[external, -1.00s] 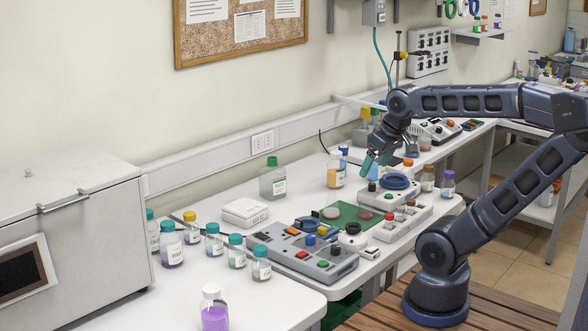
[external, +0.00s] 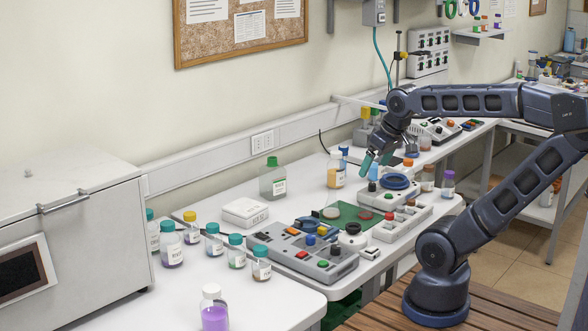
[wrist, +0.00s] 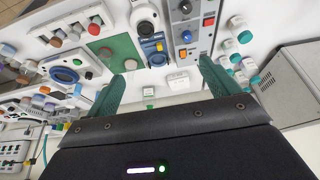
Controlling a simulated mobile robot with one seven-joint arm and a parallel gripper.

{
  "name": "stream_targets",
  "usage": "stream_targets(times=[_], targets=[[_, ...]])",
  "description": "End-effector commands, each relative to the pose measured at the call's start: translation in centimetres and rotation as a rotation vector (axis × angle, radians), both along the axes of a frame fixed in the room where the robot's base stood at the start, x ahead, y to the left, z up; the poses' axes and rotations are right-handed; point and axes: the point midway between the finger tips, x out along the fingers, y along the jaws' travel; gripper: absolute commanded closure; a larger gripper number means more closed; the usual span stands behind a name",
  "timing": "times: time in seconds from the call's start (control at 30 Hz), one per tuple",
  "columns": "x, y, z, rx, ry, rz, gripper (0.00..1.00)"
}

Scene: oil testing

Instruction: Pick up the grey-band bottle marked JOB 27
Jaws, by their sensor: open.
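My gripper (external: 370,164) is open and empty above the far end of the bench, near the small machines. In the wrist view its two teal fingers (wrist: 162,86) are spread wide with nothing held between them. I cannot tell which bottle is marked JOB 27, as the label print is too small to read and no grey band is clear. Several small teal-capped bottles (external: 237,254) stand upright at the left of the bench, with a yellow-capped one (external: 191,228). An orange-capped bottle (external: 428,180) and a purple-capped bottle (external: 447,184) stand to the right of my gripper.
A grey button panel (external: 305,256), a green mat (external: 345,214) and a white box (external: 245,211) occupy the bench middle. A large green-capped bottle (external: 272,181) stands behind. A bottle of purple liquid (external: 214,314) is at the front. A large white cabinet (external: 90,225) stands left.

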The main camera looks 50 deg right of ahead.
Motion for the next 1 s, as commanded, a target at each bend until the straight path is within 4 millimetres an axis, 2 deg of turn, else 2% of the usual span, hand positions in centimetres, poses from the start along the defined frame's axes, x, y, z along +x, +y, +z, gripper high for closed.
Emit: stream_targets(times=[0.17, 0.47, 0.73, 1.0], targets=[[2.2, -1.1, 0.8, 0.023, 0.008, -0.055, 0.12], [9.8, -6.0, 2.4, 0.094, 0.027, -0.265, 0.12], [16.5, -12.1, 2.4, 0.136, 0.04, -0.468, 0.12], [22.5, -19.5, 0.9, 0.154, 0.047, -0.675, 0.12]])
